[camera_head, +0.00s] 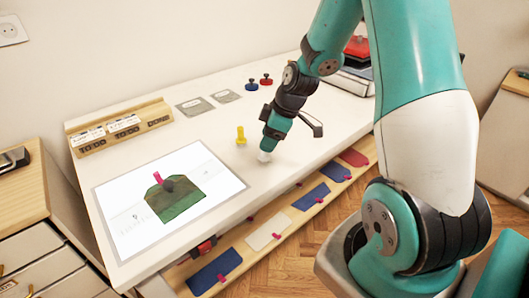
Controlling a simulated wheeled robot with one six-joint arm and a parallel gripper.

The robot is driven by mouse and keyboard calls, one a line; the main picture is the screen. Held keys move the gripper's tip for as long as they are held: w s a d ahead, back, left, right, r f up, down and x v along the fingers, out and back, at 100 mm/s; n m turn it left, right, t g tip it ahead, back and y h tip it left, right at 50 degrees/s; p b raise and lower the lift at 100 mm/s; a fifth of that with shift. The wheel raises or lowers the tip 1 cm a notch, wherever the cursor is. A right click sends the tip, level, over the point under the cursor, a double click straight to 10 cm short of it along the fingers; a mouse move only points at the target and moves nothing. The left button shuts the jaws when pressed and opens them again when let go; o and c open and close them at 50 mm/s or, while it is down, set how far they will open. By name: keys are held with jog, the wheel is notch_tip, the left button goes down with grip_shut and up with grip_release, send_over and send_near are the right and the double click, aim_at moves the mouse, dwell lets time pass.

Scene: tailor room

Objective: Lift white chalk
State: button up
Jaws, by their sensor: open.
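The white chalk (264,157) stands on the white table (292,172) near its front edge, right of the cutting sheet. Only a small pale part of it shows below my arm's end; the rest is hidden. My gripper (268,147) points down right over the chalk, at its top. The jaws are open, but they are small and partly hidden here. I cannot tell whether they touch the chalk or sit around it.
A yellow piece (241,135) stands close left of my gripper. Blue (252,85) and red (267,79) pieces stand farther back. A sheet with green cloth (176,198) lies left; a wooden rack (118,126) is behind it. A lower shelf (289,221) holds coloured swatches.

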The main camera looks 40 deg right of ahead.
aim_at(265, 156)
jog(key=x, duration=0.4)
jog(key=shift+d+f+p, duration=0.2)
jog(key=shift+d+p, duration=0.05)
jog(key=shift+p, duration=0.1)
grip_shut()
